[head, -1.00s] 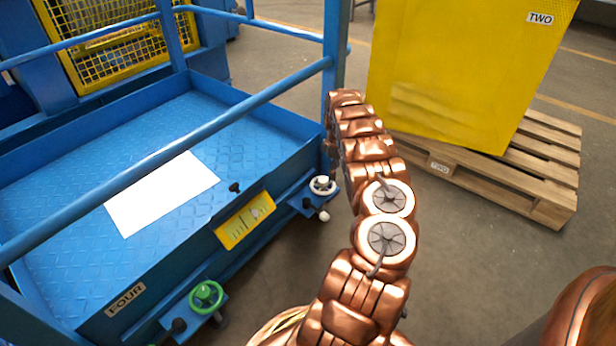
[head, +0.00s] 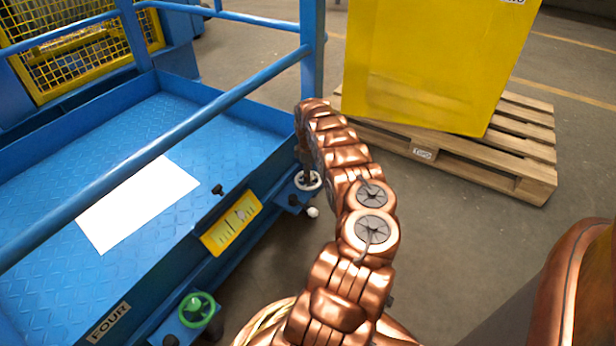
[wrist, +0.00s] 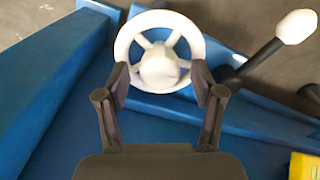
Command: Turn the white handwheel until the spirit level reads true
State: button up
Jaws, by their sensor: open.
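The white handwheel (head: 309,181) sits on a blue bracket at the right corner of the blue platform. In the wrist view the handwheel (wrist: 159,52) fills the upper middle, with a rounded hub and spokes. My gripper (wrist: 161,88) is open, its two dark fingers at either side of the hub near the wheel's lower rim. I cannot tell whether they touch it. In the head view my arm hides most of my gripper. The yellow spirit level plate (head: 231,223) is on the platform's front side; its reading is too small to make out.
A green handwheel (head: 196,309) is at the platform's near corner. A white-knobbed lever (wrist: 297,27) stands right of the white wheel. Blue rails (head: 150,148) cross above the platform. A yellow box (head: 430,65) on a wooden pallet (head: 520,165) stands to the right, with open floor between.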

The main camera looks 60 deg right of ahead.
jog(key=shift+f, duration=0.3)
jog(key=shift+c, duration=0.2)
jog(key=c, duration=1.1)
jog(key=shift+s+r, duration=0.1)
jog(key=shift+a+m+p, duration=0.1)
jog(key=shift+m+p, duration=0.2)
jog(key=shift+p, duration=0.35)
